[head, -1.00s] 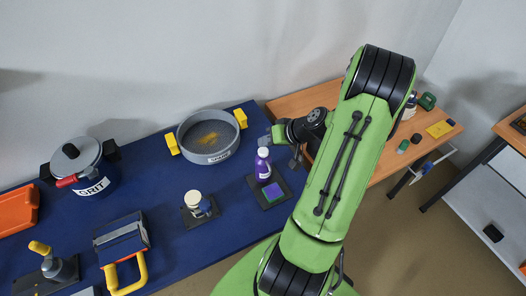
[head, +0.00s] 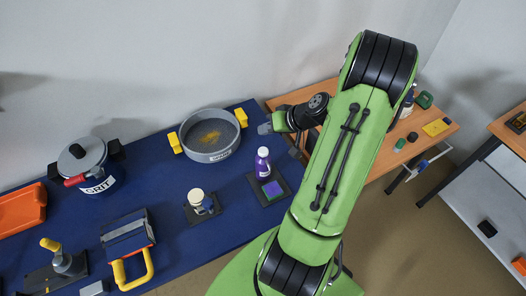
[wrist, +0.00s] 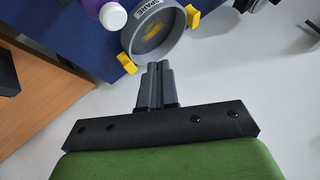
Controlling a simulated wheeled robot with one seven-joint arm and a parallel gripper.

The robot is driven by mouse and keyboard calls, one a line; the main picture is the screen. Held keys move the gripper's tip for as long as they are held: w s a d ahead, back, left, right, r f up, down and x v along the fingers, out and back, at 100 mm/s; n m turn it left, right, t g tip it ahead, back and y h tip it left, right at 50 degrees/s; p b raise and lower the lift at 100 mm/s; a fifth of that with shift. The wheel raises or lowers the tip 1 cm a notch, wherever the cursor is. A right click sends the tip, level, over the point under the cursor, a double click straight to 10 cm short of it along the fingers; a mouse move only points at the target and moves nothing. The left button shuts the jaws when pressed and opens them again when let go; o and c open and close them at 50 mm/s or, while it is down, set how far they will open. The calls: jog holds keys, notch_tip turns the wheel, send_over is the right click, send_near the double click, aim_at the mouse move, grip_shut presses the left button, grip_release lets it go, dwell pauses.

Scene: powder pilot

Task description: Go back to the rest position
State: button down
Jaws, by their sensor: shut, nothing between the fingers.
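My gripper (wrist: 157,88) is shut and empty in the wrist view, with its two grey fingers together. In the head view my gripper (head: 266,128) is a small grey shape at the blue table's right end, held above the surface between the grey sieve pan and the wooden table. My green arm hides part of the wooden table behind it. The purple bottle (head: 263,163) stands upright on a dark base, below my gripper in the picture and apart from it. The bottle (wrist: 112,16) also shows at the top of the wrist view.
A grey pan marked SPARE (head: 211,134) with yellow handles holds yellow powder. A pot marked GRIT (head: 86,165), an orange tray (head: 20,208) and a yellow-handled tool (head: 131,245) are on the blue table (head: 185,255). The wooden table (head: 440,146) holds small items.

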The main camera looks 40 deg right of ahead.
dwell(0.4)
jog(key=a+r+n+g+h, duration=0.1)
jog(key=a+r+n+g, duration=0.1)
jog(key=a+r, duration=0.4)
jog(key=a+r+n+g, duration=0.2)
jog(key=a+r, duration=0.1)
jog(key=a, duration=0.6)
jog(key=s+a+r+h, duration=0.1)
jog(key=s+a+r, duration=0.3)
jog(key=s, duration=0.3)
jog(key=s+a+r+n+t+h, duration=0.1)
jog(key=s+a+r, duration=0.2)
jog(key=s, duration=0.4)
jog(key=shift+s+a+r, duration=0.35)
jog(key=shift+a+r, duration=0.05)
jog(key=shift+a, duration=0.4)
